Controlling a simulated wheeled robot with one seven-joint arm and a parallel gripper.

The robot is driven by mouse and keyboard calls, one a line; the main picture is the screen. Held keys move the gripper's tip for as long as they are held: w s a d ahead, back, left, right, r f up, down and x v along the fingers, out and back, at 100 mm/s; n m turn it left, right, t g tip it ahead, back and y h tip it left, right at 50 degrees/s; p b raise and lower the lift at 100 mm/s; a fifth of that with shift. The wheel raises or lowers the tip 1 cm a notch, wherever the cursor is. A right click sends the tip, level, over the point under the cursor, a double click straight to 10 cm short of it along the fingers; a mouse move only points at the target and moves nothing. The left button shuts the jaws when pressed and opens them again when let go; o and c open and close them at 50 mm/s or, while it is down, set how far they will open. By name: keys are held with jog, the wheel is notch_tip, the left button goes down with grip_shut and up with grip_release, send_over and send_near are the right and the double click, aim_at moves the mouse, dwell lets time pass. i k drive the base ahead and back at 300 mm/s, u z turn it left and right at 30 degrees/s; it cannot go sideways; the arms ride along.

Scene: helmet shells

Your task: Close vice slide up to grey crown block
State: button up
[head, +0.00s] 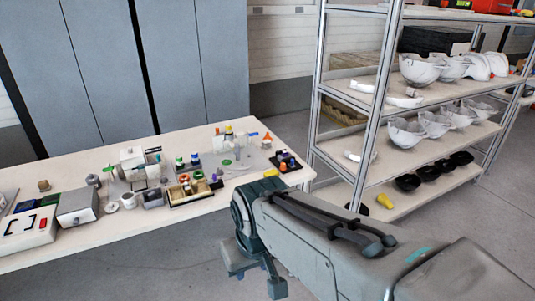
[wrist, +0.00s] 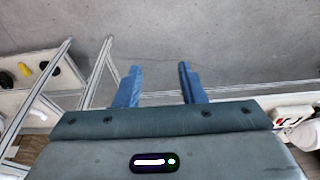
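My gripper (wrist: 157,70) points down over bare grey floor in the wrist view. Its two blue fingers are wide apart with nothing between them. In the head view my gripper (head: 255,276) hangs in front of the workbench (head: 40,262), off its near right edge, clear of everything on it. Small parts crowd the bench, including a grey-and-white box (head: 78,206), a small grey block (head: 153,198) and a pale upright block (head: 133,157). They are too small for me to tell which is the vice slide or the grey crown block.
A metal shelf rack (head: 385,105) with white helmet shells (head: 420,70) and black shells (head: 428,173) stands at the right. Grey cabinets (head: 100,70) stand behind the bench. A wooden tray (head: 190,190) and a white device (head: 28,228) are on the bench. Open floor lies in front.

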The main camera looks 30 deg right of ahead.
aim_at(290, 162)
jog(key=k, duration=0.55)
jog(key=z, duration=1.1)
jog(key=i, duration=1.25)
jog(key=u, duration=0.5)
jog(key=i, duration=0.45)
jog(key=u, duration=0.55)
